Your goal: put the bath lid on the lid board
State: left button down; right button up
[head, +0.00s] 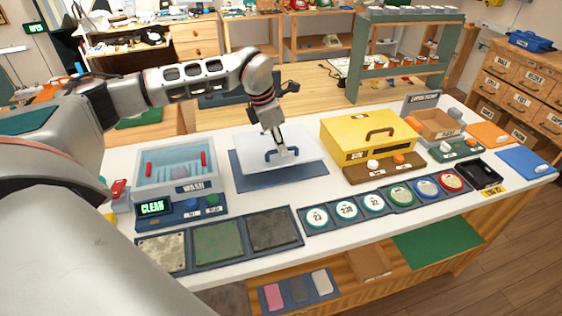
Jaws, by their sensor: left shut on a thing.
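The bath lid (249,144) is a pale, flat panel with a dark blue handle. My left gripper (284,152) points down and is shut on the handle. The lid is over the blue lid board (283,179), whose front part shows below the lid's front edge; its rear is hidden. I cannot tell whether the lid touches the board or hangs just above it. The wash bath (146,184) stands open on the left, with pale blue inside and red parts at its sides. My right gripper is not in view.
A yellow box (351,134) with a handle stands right of the lid. Stone-like and green tiles (217,241) lie in front of the bath, and a row of round dials (373,201) lies to the right. A green shelf frame (405,64) stands behind.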

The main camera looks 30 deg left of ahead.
aim_at(280, 158)
pick_arm(q)
jog(key=shift+f, duration=3)
jog(key=c, duration=2.2)
grip_release()
jog(key=shift+o, duration=0.3)
jog(key=shift+r, duration=0.2)
jog(key=v, duration=1.1)
jog(key=shift+r, duration=0.3)
